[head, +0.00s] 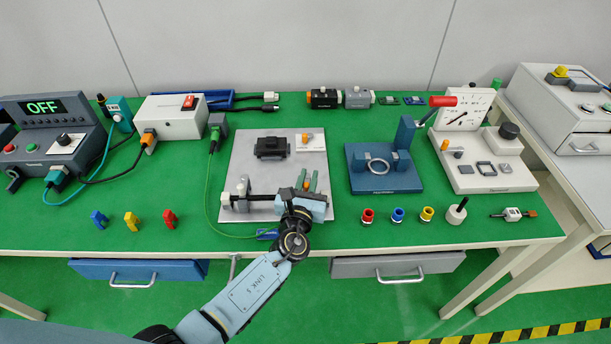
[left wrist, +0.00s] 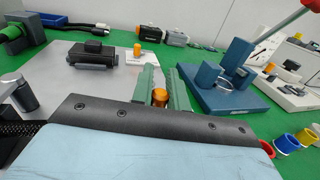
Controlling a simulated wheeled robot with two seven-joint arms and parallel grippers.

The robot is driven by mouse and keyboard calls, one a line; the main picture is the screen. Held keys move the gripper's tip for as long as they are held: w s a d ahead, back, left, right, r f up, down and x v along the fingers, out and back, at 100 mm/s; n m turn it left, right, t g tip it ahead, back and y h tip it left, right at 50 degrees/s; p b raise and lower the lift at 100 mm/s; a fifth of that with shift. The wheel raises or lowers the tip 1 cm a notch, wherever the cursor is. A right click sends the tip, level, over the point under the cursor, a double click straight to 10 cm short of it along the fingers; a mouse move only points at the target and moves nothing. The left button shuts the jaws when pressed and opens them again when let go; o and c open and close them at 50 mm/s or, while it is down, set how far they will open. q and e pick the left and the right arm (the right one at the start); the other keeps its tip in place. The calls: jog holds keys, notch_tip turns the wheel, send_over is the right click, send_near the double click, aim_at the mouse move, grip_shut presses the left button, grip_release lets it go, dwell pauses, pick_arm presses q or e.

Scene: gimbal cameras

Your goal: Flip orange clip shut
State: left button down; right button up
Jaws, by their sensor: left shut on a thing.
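My left gripper (head: 309,182) is over the right front part of the grey plate (head: 262,172). Its green fingers also show in the left wrist view (left wrist: 160,92), shut on a small orange cylinder-like piece (left wrist: 160,97), which looks like part of the orange clip. The gripper body hides the lower part of this piece, so I cannot tell the clip's angle. A black braided hose (left wrist: 14,129) runs in beside the gripper body, past a grey post (head: 243,187). A second orange piece (head: 304,138) stands on a white block farther back. My right gripper is not in view.
A black block (head: 271,147) sits on the plate behind the gripper. A blue fixture with a ring (head: 385,178) stands to the right, with a red-handled lever (head: 443,101) above it.

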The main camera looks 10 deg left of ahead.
pick_arm(q)
jog(key=shift+d+n+y, duration=0.1)
jog(key=shift+n+y, duration=0.2)
jog(key=shift+y, duration=0.1)
jog(key=c, duration=1.4)
grip_release()
jog(key=shift+o, duration=0.2)
jog(key=s, duration=0.4)
jog(key=s+d, duration=0.1)
jog(key=s, duration=0.8)
jog(key=shift+s+d+p, duration=0.15)
jog(key=shift+d+p, duration=0.05)
jog(key=shift+p, duration=0.2)
